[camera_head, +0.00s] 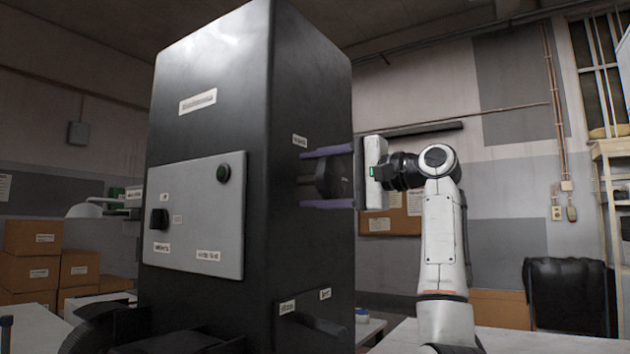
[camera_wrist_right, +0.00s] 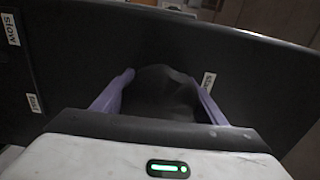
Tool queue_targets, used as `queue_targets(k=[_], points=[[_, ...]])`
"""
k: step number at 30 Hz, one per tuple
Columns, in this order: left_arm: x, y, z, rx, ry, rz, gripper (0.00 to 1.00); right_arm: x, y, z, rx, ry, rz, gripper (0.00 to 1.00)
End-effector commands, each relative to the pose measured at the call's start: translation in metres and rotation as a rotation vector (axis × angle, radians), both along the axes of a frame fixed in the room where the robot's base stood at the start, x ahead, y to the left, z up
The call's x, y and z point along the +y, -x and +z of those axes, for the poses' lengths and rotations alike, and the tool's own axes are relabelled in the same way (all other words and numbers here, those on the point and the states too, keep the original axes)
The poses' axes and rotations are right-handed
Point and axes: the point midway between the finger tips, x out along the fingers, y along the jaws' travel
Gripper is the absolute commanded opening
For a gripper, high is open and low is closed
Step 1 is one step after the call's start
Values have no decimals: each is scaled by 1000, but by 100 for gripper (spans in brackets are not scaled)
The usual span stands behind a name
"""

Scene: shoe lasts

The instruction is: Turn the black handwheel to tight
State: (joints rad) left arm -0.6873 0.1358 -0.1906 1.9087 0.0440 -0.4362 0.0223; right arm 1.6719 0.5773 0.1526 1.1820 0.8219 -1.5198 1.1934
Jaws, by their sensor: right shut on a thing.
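The black handwheel (camera_head: 326,179) sticks out from the right side of the tall black cabinet (camera_head: 312,100). My right gripper (camera_head: 304,179) reaches it from the right, with one purple finger above and one below. It is shut on the handwheel. In the right wrist view the handwheel (camera_wrist_right: 165,92) lies between the two purple fingers of the gripper (camera_wrist_right: 162,77); its far side is hidden. A small white label (camera_head: 300,141) sits above the handwheel, too small to read. My left gripper is not in view.
A black lever (camera_head: 318,325) sticks out low on the side. Cardboard boxes (camera_head: 35,238) stand at left. Right of my arm, the white tabletop (camera_head: 505,342) looks clear.

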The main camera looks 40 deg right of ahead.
Motion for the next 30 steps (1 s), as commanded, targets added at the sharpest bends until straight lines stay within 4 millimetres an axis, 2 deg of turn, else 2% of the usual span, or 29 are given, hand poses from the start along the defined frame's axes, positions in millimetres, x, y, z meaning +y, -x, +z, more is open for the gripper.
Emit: queue_targets(k=[17, 18, 21, 30], points=[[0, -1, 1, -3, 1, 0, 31, -1, 0, 1, 8, -36, -3, 43], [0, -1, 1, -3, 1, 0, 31, -1, 0, 1, 9, -37, -3, 70], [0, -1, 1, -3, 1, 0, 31, -1, 0, 1, 9, -35, -2, 84], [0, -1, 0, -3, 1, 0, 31, -1, 2, 0, 8, -31, -2, 84]])
